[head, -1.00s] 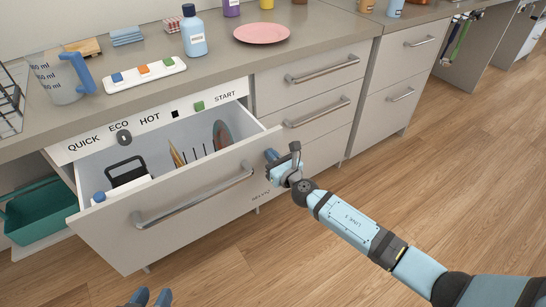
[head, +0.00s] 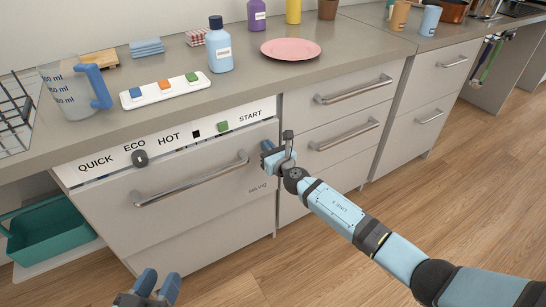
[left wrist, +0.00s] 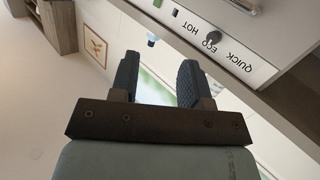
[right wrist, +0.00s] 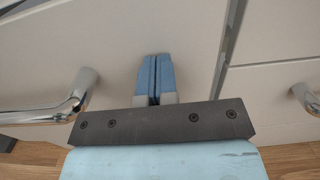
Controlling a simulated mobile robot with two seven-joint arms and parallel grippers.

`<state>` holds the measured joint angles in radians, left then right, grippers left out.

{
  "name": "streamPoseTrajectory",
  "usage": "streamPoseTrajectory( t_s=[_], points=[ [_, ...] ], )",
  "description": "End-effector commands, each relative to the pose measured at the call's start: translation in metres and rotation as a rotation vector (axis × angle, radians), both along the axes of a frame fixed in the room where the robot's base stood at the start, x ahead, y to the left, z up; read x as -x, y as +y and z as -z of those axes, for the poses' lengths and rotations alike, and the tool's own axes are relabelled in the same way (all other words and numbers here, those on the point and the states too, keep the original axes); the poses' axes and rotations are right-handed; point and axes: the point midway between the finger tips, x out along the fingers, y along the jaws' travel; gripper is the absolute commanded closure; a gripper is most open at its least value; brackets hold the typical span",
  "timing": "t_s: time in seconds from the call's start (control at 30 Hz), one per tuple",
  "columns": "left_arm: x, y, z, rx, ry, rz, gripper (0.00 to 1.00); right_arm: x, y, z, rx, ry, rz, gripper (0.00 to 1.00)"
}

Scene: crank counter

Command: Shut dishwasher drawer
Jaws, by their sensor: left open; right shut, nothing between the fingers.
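The dishwasher drawer (head: 205,205) in the head view has its front close to the counter face, below the panel marked QUICK, ECO, HOT and START (head: 165,143). Its inside is hidden. Its bar handle (head: 190,184) runs across the front. My right gripper (head: 268,152) is shut and empty at the right end of the drawer front, right of the handle. In the right wrist view its closed fingertips (right wrist: 155,62) point at the pale front and look to be at or very near it. My left gripper (head: 158,283) is open and empty, low in front of the drawer.
On the counter stand a measuring jug (head: 70,92), a blue bottle (head: 219,48), a button strip (head: 165,91) and a pink plate (head: 290,49). A teal bin (head: 50,238) is under the counter at left. More closed drawers (head: 345,125) stand to the right; the floor in front is free.

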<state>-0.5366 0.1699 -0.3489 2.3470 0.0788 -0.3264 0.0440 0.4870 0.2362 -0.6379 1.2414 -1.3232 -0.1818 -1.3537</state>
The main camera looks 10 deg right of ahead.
Motion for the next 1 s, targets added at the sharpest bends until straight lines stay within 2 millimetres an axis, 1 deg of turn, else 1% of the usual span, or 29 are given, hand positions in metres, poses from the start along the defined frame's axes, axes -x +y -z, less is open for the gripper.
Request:
streamPoseTrajectory(
  t_s=[0.1,0.2,0.33,0.6,1.0],
  points=[
    [-0.001,-0.004,-0.009,0.023,-0.041,0.008,0.57,-0.011,0.004,0.001,0.000,-0.001,0.000,1.00],
    [-0.002,-0.007,-0.015,0.038,-0.066,0.015,0.57,-0.017,0.006,0.002,-0.001,0.001,0.000,1.00],
    [-0.002,-0.008,-0.017,0.046,-0.080,0.019,0.57,-0.022,0.007,0.000,0.000,0.000,0.000,1.00],
    [-0.001,-0.007,-0.022,0.050,-0.095,0.021,0.57,-0.026,0.008,-0.003,0.000,-0.004,0.002,1.00],
    [-0.001,-0.007,-0.018,0.046,-0.084,0.020,0.57,-0.027,0.005,-0.005,-0.001,-0.007,0.004,1.00]
  ],
)
